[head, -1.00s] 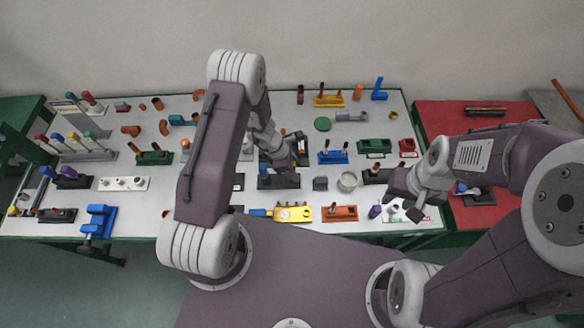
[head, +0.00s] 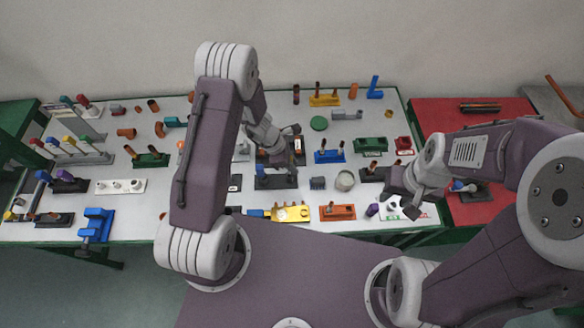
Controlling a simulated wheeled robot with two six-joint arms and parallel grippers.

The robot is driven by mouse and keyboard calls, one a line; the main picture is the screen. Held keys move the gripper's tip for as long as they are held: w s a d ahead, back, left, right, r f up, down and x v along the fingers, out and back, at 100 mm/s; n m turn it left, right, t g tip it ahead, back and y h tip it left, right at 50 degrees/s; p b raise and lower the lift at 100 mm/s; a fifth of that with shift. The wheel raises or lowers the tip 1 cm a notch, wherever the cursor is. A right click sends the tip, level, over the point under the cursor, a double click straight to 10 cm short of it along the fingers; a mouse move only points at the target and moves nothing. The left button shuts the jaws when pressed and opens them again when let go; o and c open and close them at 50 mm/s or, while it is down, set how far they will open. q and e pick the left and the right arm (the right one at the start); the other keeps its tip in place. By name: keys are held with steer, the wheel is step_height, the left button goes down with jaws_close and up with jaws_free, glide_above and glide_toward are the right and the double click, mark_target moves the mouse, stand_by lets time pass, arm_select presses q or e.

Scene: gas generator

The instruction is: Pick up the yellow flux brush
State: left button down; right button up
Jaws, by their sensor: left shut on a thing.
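My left gripper (head: 281,154) is over the middle of the table, just above a dark holder block (head: 275,181). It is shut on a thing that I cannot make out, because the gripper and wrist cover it. I cannot pick out the yellow flux brush for sure. A small yellow handle (head: 68,139) stands among red, blue and green ones in a grey rack (head: 80,158) at the left. My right gripper (head: 401,203) is low over the table's front right, with its dark fingers apart and nothing seen between them.
A yellow block (head: 291,213) and an orange block (head: 338,212) lie near the front edge. A red-topped table (head: 455,115) adjoins on the right.

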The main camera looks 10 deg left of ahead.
arm_select(q)
steer(key=s+d+r, duration=0.3)
steer(key=d+r, duration=0.4)
steer(key=d, duration=0.4)
steer(key=shift+d+r, duration=0.15)
steer(key=shift+r, duration=0.2)
steer(key=shift+d, duration=0.1)
stand_by(0.7)
